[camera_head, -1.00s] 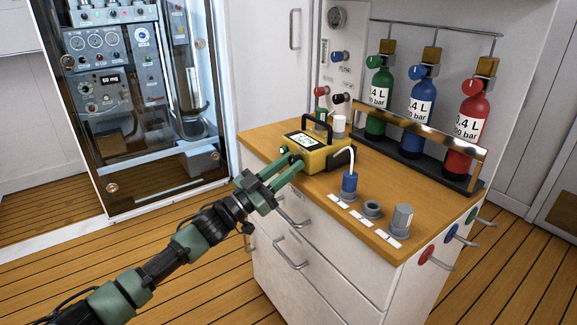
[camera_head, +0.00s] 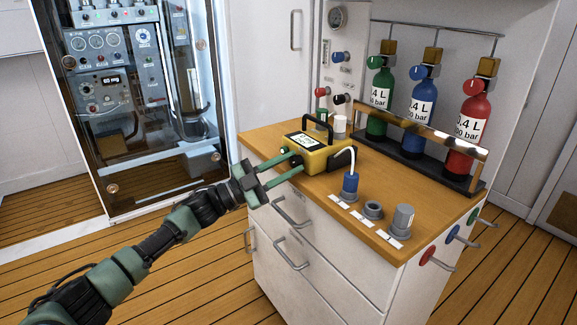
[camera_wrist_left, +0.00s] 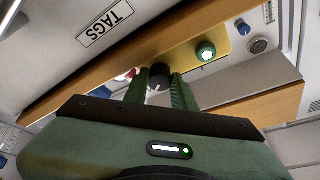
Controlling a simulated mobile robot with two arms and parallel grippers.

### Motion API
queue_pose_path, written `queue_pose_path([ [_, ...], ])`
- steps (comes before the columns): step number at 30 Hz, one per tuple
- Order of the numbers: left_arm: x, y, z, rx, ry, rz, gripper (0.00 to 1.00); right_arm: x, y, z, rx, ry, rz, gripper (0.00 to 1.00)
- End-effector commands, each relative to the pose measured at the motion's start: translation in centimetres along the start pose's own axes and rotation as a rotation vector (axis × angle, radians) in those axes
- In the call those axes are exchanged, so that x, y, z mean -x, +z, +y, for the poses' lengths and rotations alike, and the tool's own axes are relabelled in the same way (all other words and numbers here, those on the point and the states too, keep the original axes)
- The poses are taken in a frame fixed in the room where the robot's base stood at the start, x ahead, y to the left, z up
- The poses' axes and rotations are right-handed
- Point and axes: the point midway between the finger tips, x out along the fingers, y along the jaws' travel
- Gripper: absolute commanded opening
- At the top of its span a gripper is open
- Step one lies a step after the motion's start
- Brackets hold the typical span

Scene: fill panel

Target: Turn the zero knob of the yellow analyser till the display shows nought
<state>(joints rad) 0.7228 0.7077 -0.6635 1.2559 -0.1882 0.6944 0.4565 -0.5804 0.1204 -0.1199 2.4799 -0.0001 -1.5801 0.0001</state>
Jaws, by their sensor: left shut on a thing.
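The yellow analyser (camera_head: 326,158) stands on the wooden counter top near its front left edge, with a black carry handle on top. Its pale display (camera_head: 302,140) faces up; the reading is too small to make out. My left gripper (camera_head: 293,158) reaches the analyser's front from the left. In the left wrist view its two green fingers are shut on a dark round knob (camera_wrist_left: 159,74), one finger on each side. My right gripper is not in view.
A blue-capped fitting (camera_head: 349,184) with a white hose stands right of the analyser, beside grey sockets (camera_head: 373,209). Drawer handles (camera_head: 292,212) stick out below the counter.

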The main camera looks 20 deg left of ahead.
Motion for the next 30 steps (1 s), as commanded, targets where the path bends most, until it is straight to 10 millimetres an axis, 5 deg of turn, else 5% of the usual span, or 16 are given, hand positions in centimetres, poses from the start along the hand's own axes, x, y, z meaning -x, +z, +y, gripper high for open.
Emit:
queue_pose_path([
  [22,0.04,0.07,0.02,-0.093,0.039,0.004,0.00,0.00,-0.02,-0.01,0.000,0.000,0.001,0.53],
  [23,0.03,0.07,0.02,-0.093,0.039,0.004,0.28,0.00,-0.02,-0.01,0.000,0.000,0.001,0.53],
  [25,0.03,0.07,0.02,-0.093,0.039,0.004,0.48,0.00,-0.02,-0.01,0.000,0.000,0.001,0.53],
  [30,0.02,0.07,0.07,-0.092,0.040,0.004,0.48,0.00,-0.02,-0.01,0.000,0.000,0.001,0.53],
])
